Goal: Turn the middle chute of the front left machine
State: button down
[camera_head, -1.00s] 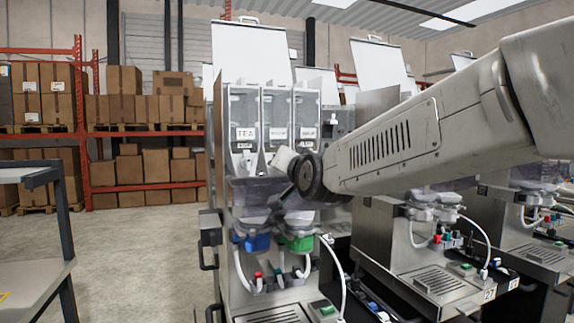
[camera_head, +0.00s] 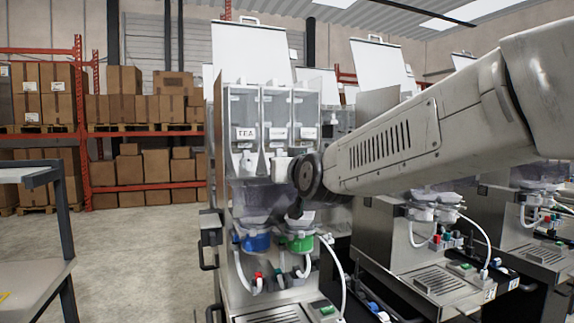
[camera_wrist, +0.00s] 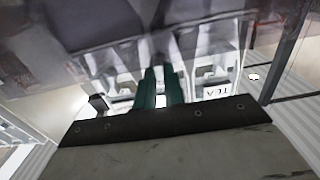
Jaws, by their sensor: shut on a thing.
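The front left machine (camera_head: 264,200) stands upright in the middle of the head view. It has three clear canisters side by side, the left one labelled TEA (camera_head: 245,133). A white spout, the left chute (camera_head: 247,162), shows below that label. My gripper reaches in at chute height below the middle canister (camera_head: 277,115).
Mixing bowls with a blue collar (camera_head: 256,243) and a green collar (camera_head: 299,243) sit below, with white hoses. More machines (camera_head: 435,245) stand to the right, behind my arm. A grey cart (camera_head: 30,215) stands at the left. The floor between cart and machine is clear.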

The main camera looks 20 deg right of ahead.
dwell(0.3)
jog(key=c, duration=1.5)
grip_release()
jog(key=shift+s, duration=0.1)
jog(key=s, duration=0.7)
jog(key=shift+s, duration=0.3)
jog(key=shift+f, duration=0.15)
